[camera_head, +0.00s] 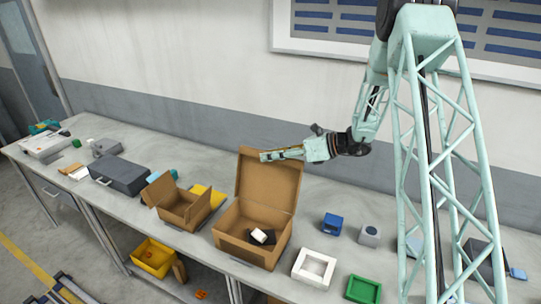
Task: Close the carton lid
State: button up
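The brown carton (237,249) stands on the grey workbench. Its lid (268,186) is open and stands about upright along the carton's far side. A white item (259,235) and a dark item (270,239) lie inside the carton. My gripper (265,156) reaches in from the right, and its fingers overlap the upper part of the lid in the picture. I cannot tell whether they touch the lid or how far apart the fingers are. I see nothing held in the gripper.
A smaller open carton (184,216) stands left of the carton, with a yellow item (213,194) behind it. A dark case (122,174) lies farther left. A white frame (302,271), green tray (363,290) and blue box (332,225) sit right. The wall is behind.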

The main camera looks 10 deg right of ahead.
dwell(0.3)
grip_shut()
jog(key=shift+s+a+b, duration=0.15)
jog(key=shift+b, duration=0.2)
